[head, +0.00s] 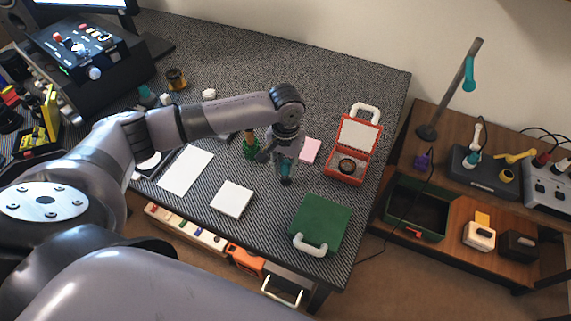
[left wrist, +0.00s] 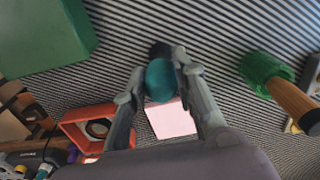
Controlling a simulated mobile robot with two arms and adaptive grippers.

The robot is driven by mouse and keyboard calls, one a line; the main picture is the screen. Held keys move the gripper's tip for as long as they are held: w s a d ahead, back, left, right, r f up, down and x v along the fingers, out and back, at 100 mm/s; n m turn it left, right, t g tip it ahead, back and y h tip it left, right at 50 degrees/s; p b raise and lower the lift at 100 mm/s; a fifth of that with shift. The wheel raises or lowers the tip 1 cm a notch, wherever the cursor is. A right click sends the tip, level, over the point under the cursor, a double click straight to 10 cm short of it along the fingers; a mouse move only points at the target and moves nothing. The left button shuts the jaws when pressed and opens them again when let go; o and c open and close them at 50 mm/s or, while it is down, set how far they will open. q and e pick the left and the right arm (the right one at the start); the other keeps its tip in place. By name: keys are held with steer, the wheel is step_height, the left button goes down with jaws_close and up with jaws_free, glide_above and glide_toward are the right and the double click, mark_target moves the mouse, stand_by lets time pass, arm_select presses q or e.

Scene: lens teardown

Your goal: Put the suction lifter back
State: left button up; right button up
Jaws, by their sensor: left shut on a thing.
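My left gripper (head: 279,165) is over the dark striped mat, with its arm reaching in from the left. It is shut on a small teal and black piece, which looks like the suction lifter (head: 286,180). In the left wrist view the lifter's rounded teal top (left wrist: 161,80) sits between the two fingers (left wrist: 163,95), with a dark part beyond it. Whether the lifter touches the mat I cannot tell. My right gripper is not in view.
A pink pad (head: 311,150), an open orange case (head: 347,165) and a closed green case (head: 320,224) lie to the right. A green tool with a wooden handle (left wrist: 295,100) is close by. White pads (head: 232,199) lie nearer the front edge. A side bench (head: 455,225) holds a green bin.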

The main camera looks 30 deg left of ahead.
arm_select(q)
steer(key=shift+f, duration=0.1)
steer(key=o, duration=1.1)
steer(key=shift+c, duration=0.2)
step_height(320, 180, up, 12)
steer(key=shift+b, duration=0.3)
